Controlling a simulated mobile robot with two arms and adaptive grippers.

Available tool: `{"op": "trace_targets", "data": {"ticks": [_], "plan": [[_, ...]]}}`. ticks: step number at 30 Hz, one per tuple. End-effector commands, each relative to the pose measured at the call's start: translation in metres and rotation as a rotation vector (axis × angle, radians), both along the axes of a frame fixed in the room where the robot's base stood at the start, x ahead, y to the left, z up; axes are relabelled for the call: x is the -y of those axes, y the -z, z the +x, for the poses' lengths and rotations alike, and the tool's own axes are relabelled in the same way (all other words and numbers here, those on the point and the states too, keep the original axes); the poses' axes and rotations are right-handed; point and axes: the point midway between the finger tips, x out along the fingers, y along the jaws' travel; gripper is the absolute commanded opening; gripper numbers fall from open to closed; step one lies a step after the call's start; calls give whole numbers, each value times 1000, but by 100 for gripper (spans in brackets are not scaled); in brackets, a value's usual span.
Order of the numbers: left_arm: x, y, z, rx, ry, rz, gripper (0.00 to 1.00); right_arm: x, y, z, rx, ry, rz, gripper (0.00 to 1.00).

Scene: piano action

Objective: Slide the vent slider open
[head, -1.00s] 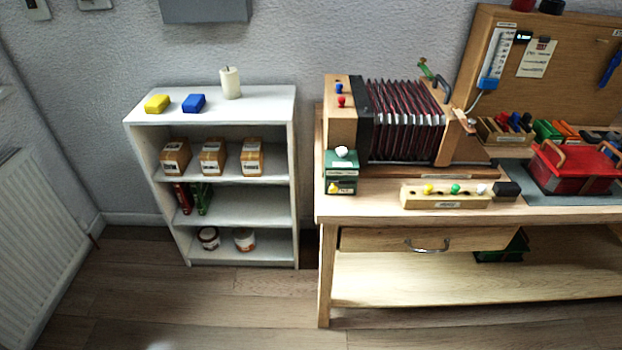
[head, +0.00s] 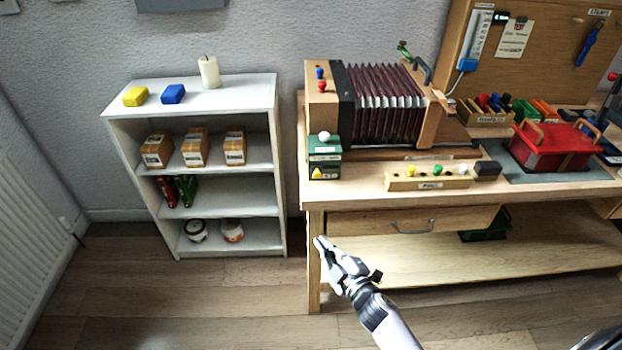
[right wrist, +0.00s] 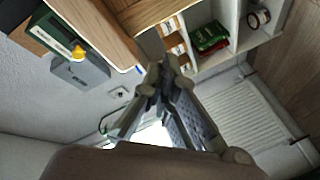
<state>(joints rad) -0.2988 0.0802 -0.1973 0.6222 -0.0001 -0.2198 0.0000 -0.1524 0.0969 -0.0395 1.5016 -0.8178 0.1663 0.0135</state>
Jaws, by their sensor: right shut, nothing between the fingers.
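No part is plainly marked as the vent slider. A white upright scale strip with a blue piece at its lower end (head: 472,45) is fixed to the wooden back board; I cannot tell whether it is the slider. My right gripper (head: 320,241) is shut and empty, in front of the bench's left front leg and below the bench top, well away from the strip. The right gripper's fingers also show in the right wrist view (right wrist: 157,82), pressed together. My left gripper is not in view.
The wooden bench (head: 345,196) carries a bellows box (head: 385,105), a green box (head: 325,157), a block with coloured knobs (head: 428,184) and a red toolbox (head: 553,147). A white shelf unit (head: 281,170) stands left. The floor in front is clear.

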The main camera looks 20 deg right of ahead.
Motion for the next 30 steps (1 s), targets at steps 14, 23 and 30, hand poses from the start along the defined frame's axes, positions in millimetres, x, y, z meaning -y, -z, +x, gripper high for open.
{"op": "trace_targets", "data": {"ticks": [14, 23, 30], "plan": [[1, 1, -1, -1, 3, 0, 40, -11, -139, 20, 318, -86, -201, 0], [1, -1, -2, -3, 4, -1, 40, -13, -140, 28, 318, -84, -198, 0], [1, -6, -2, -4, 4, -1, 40, -25, -148, 70, 319, -84, -195, 0]]}}
